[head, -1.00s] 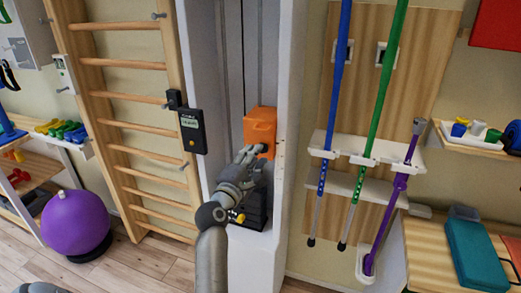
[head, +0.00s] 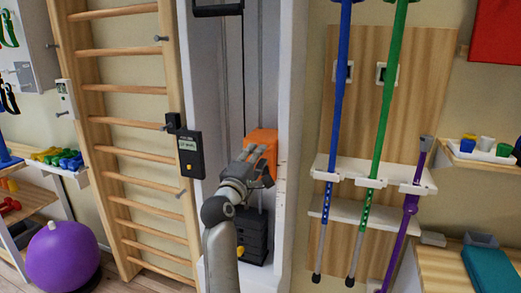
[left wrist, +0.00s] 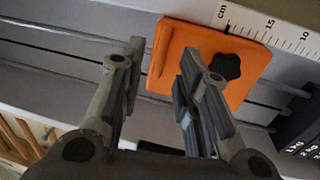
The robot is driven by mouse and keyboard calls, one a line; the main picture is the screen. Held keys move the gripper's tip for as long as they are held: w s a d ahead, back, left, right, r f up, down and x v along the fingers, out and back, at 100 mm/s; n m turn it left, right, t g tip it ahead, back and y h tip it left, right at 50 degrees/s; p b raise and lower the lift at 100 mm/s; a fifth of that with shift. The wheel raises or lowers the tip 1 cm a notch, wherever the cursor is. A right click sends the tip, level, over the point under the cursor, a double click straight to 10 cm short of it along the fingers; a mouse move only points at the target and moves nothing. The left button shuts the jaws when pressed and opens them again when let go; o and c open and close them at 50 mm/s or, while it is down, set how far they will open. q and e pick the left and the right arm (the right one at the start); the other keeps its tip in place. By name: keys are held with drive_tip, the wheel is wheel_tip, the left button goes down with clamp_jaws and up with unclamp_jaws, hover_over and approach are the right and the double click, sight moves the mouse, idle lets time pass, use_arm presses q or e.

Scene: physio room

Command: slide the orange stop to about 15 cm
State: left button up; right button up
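The orange stop (head: 263,139) sits on the white upright track above the black weight stack (head: 252,238). My left gripper (head: 260,160) is at the stop's lower front and covers part of it. In the left wrist view the left gripper (left wrist: 160,58) is open. One finger is just left of the orange stop (left wrist: 190,40) and the other is in front of its plate. The stop's raised edge shows between them, and its black knob (left wrist: 228,66) is right of the fingers. Contact cannot be told. The cm scale (left wrist: 270,24) runs along the stop, with the 15 near its right corner.
Wooden wall bars (head: 140,155) with a small black display box (head: 188,154) stand left of the track. Blue, green and purple poles hang on a wooden board (head: 345,120) at right. A purple ball (head: 62,257) lies at lower left. A black handle (head: 218,10) hangs above.

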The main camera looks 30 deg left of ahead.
sight(267, 157)
use_arm(q)
drive_tip(key=shift+x, duration=2.05)
clamp_jaws()
